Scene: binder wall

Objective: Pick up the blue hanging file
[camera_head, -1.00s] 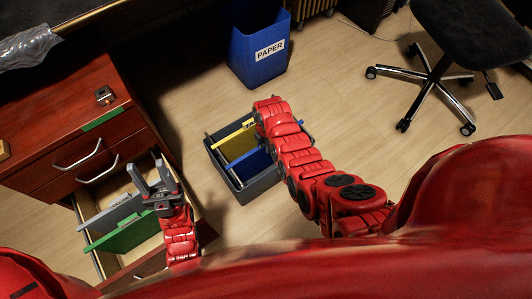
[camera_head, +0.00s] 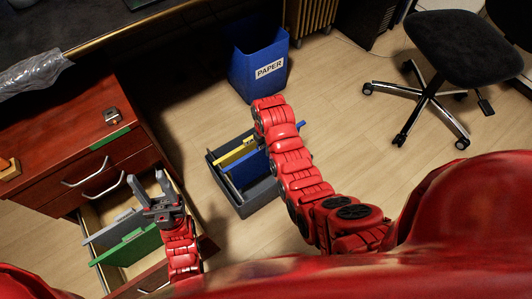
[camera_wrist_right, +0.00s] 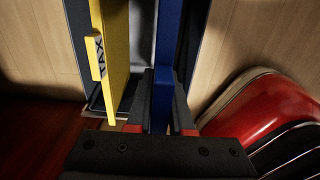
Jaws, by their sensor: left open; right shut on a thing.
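The blue hanging file (camera_head: 247,171) stands in a dark grey crate (camera_head: 227,197) on the floor, partly hidden by my right arm. In the right wrist view the blue file (camera_wrist_right: 162,95) runs between the two fingers of my right gripper (camera_wrist_right: 160,90), which is shut on it. I cannot tell whether the file is raised off the crate. A yellow hanging file (camera_head: 235,155) stands beside it in the crate; its lettered tab shows in the right wrist view. My left gripper (camera_head: 160,186) is open and empty above the open drawer.
The open drawer of the red-brown cabinet holds a green file (camera_head: 125,247) and a grey file (camera_head: 112,228). A blue PAPER bin (camera_head: 257,70) stands behind the crate. A black office chair (camera_head: 440,70) is at the right. The floor between is clear.

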